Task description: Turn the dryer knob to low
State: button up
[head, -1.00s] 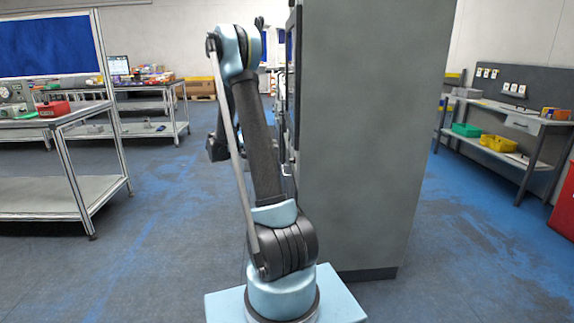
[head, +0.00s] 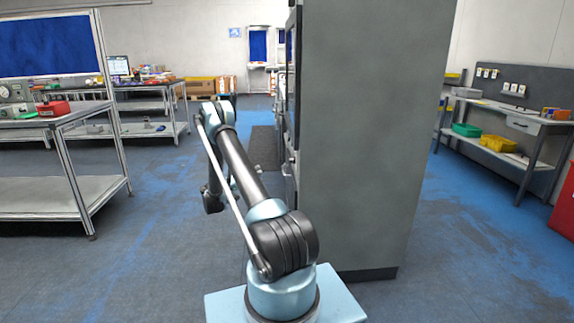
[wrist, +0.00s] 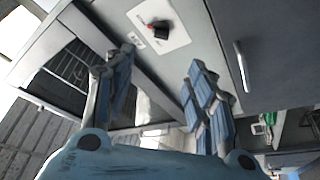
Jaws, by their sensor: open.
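The dryer knob (wrist: 160,30) is small and black with a red part, set on a white label plate (wrist: 168,17) near the top of the wrist view. The plate is on a grey panel. My gripper (wrist: 161,62) is open and empty, its two blue-padded fingers spread apart. In the picture the knob lies just above the gap between the fingertips, apart from them. The plate's lettering is too small to read.
A tall grey cabinet (head: 358,140) stands close on the right of my arm. In the wrist view, a dark door with a metal handle (wrist: 242,72) is at upper right, and a dark rack-like opening (wrist: 68,78) is at left. Workbenches stand left and right; the floor left of my arm is clear.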

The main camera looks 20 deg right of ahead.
aim_at(292, 160)
jog(key=x, duration=1.7)
jog(key=shift+d, duration=0.1)
jog(key=c, duration=1.1)
